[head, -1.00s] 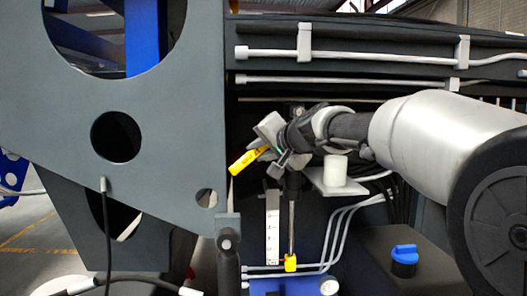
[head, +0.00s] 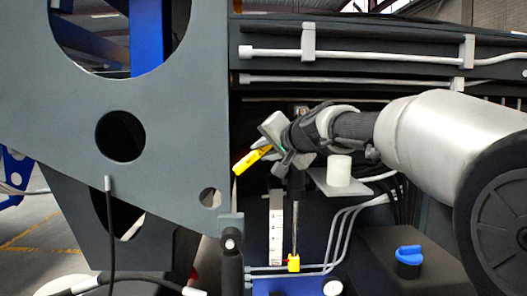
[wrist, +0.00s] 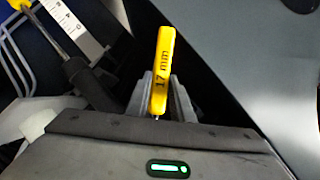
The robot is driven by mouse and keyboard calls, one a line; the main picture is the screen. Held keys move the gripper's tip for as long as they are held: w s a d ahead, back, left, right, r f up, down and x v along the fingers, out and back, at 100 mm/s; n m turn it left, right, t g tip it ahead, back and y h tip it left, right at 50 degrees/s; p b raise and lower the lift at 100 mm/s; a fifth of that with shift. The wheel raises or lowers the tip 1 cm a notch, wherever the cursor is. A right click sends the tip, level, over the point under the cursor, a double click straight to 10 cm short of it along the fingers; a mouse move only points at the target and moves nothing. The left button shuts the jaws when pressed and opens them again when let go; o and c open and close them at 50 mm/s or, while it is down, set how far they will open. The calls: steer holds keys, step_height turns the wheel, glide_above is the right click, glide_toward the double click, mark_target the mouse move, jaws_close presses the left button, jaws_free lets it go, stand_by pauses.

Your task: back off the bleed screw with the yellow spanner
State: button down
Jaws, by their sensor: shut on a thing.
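The yellow spanner (head: 252,160) is held in my gripper (head: 273,148), in front of the chassis opening. In the head view its yellow end points down and left, near the edge of the grey side plate. In the wrist view the spanner (wrist: 162,72), marked "17 mm", stands up between the two grey fingers of my gripper (wrist: 160,98), which are shut on it. The spanner's far end is hidden by the gripper. I cannot make out the bleed screw in either view.
A grey side plate (head: 75,125) with round holes fills the left. Below the gripper are a rod with a yellow fitting (head: 293,263), a white scale (head: 275,225) and grey pipes (head: 336,235). A white cylinder on a bracket (head: 339,170) and a blue cap (head: 408,255) are right.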

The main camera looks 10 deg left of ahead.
steer(key=shift+w+r, duration=0.1)
steer(key=shift+w+a+p, duration=0.3)
steer(key=shift+w+p, duration=0.15)
steer(key=shift+w, duration=0.35)
steer(key=shift+w+d, duration=0.1)
steer(key=shift+w+d+f+n+h+p, duration=0.2)
steer(key=shift+d+f+n+h+p, duration=0.2)
steer(key=shift+d+f, duration=0.2)
steer(key=shift+w+d+f+n+h+p, duration=0.15)
steer(key=shift+d+f+n+h+p, duration=0.15)
steer(key=shift+d+f+n, duration=0.25)
steer(key=shift+w+d+f+n+h+p, duration=0.2)
steer(key=shift+d+f+n+h+p, duration=0.25)
steer(key=shift+d, duration=0.25)
steer(key=shift+w+d+f+n+h+p, duration=0.2)
steer(key=shift+d+f+n+h+p, duration=0.15)
steer(key=shift+d+f+p, duration=0.25)
steer(key=shift+r, duration=0.15)
